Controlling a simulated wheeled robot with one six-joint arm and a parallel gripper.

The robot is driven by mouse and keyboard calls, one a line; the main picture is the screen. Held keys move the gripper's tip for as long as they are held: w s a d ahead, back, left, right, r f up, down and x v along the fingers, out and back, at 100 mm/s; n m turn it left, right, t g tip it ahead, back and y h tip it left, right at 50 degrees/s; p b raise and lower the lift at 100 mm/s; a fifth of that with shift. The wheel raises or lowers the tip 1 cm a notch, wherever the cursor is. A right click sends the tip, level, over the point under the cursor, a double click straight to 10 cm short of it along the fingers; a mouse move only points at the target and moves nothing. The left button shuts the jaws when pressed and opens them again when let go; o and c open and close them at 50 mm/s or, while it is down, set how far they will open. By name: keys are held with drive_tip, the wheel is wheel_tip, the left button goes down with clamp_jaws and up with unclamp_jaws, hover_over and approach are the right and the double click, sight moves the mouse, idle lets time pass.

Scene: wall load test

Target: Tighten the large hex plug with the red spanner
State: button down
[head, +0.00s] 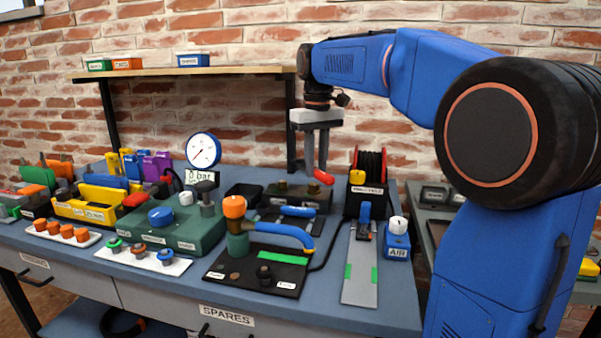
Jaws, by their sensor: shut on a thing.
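My gripper (316,168) points down over the back of the bench, below the blue arm. Its fingers are shut on a short red piece (324,177), which seems to be the handle of the red spanner. The spanner's head cannot be made out. Just below stands a dark block (322,201) with small brass-coloured fittings (282,186) on top. One may be the large hex plug, but they are too small to tell. I cannot tell whether the spanner touches a fitting.
A black reel (369,168) stands close to the right of the gripper. Blue curved handles (285,232) and an orange-capped green post (235,208) are in front. A green box (160,235) and a round gauge (203,150) are at left.

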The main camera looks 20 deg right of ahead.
drive_tip(key=d+m, duration=0.2)
drive_tip(key=shift+d+r+m, duration=0.3)
drive_tip(key=shift+m, duration=0.1)
wheel_tip(320, 180, down, 6)
idle(0.7)
drive_tip(key=shift+f, duration=1.4)
idle(2.0)
drive_tip(key=shift+a, duration=0.1)
idle(0.3)
